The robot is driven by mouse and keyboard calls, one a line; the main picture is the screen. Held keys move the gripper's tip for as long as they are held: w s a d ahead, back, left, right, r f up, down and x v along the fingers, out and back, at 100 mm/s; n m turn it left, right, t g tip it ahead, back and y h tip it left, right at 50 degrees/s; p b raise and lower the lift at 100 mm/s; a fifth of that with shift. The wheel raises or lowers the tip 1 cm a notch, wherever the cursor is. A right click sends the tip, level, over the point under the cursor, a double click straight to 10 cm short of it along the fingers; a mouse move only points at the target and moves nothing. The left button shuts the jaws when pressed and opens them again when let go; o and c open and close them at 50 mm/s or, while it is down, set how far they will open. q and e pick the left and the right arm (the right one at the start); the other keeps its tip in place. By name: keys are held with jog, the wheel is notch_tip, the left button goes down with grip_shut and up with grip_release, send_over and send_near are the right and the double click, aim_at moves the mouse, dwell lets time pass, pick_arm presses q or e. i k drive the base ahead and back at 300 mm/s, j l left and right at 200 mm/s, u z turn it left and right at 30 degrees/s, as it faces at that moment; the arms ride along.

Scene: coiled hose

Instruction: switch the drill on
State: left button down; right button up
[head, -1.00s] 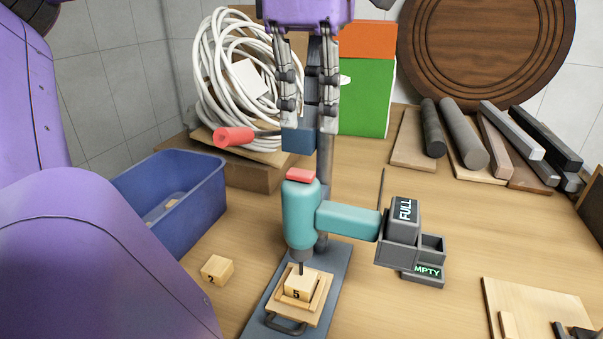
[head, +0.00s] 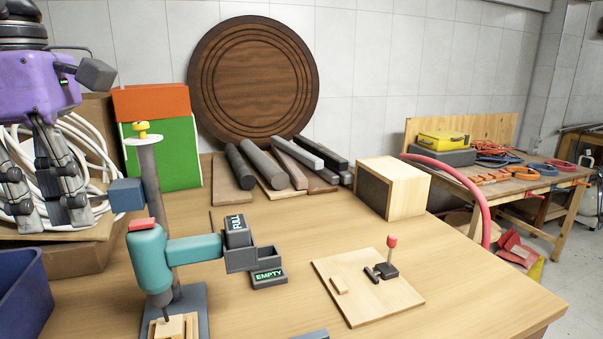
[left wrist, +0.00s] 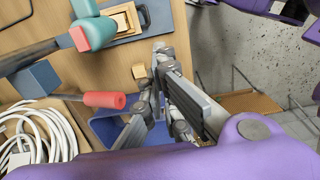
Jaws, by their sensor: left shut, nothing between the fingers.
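The teal drill (head: 148,262) stands upright in its stand, its red button (head: 141,224) on top. The drill also shows at the top left of the left wrist view (left wrist: 94,33). A grey battery marked FULL (head: 237,231) sits at the end of its arm, beside a holder marked EMPTY (head: 268,277). Below the bit is a wooden block (head: 172,328), partly cut off by the frame. My left gripper (head: 40,222) is shut and empty. It points down in front of the white hose, left of the drill and apart from it. My right gripper is out of view.
The stand's column carries a yellow knob (head: 143,130) and a blue block (head: 127,195). The white coiled hose (head: 92,140) is behind my left gripper. A blue bin (head: 22,300) stands at the lower left. A wooden board with a red-tipped lever (head: 391,254) lies right.

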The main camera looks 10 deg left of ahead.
aim_at(137, 224)
jog(key=k, duration=1.05)
